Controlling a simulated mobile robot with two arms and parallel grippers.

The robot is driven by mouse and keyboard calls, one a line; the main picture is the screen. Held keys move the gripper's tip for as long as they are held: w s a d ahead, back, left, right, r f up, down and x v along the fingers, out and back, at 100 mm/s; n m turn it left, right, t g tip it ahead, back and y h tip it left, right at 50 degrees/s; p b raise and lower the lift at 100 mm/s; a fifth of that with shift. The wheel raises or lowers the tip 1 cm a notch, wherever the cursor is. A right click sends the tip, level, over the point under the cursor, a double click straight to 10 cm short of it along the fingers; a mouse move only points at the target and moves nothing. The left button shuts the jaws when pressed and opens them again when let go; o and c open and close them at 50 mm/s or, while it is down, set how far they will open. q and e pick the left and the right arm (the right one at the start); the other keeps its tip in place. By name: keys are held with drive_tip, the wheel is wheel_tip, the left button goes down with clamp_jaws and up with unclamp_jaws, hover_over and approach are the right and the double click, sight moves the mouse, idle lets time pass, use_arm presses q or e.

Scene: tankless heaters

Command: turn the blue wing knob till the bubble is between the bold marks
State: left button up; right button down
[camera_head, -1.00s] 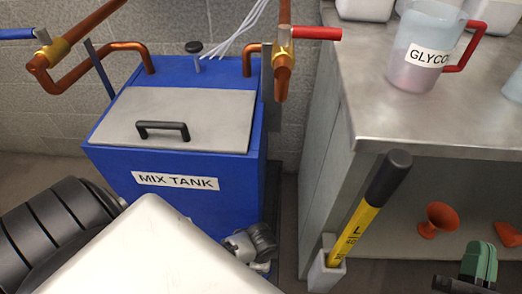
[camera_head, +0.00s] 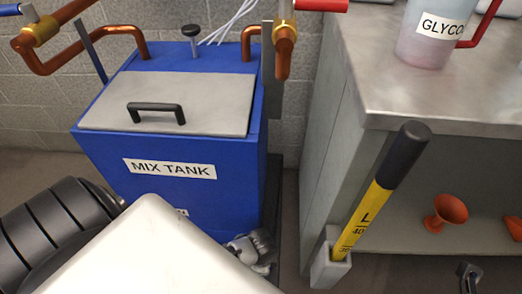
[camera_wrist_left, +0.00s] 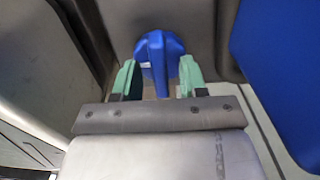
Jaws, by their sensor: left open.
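The blue wing knob (camera_wrist_left: 157,58) is at the top middle of the left wrist view, with its upright wing facing the camera. My left gripper (camera_wrist_left: 157,80) is open. Its two green fingers are on either side of the knob's wing, with gaps showing between them and the wing; I cannot tell whether they touch its round base. In the head view my left arm's pale link covers the lower middle, and the knob and gripper are not seen there. The bubble and the bold marks are not visible in any view. My right gripper is not in view.
A blue mix tank (camera_head: 232,165) with a grey lid (camera_head: 205,95) and copper pipes stands behind my left arm. A steel bench (camera_head: 375,85) is at right, with a glycol jug (camera_head: 425,50) on it. A yellow dipstick (camera_head: 368,215) leans in a grey holder. An orange funnel (camera_head: 447,210) is below.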

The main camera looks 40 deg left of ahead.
use_arm(q)
drive_tip(key=shift+f, duration=0.1)
clamp_jaws()
idle(0.3)
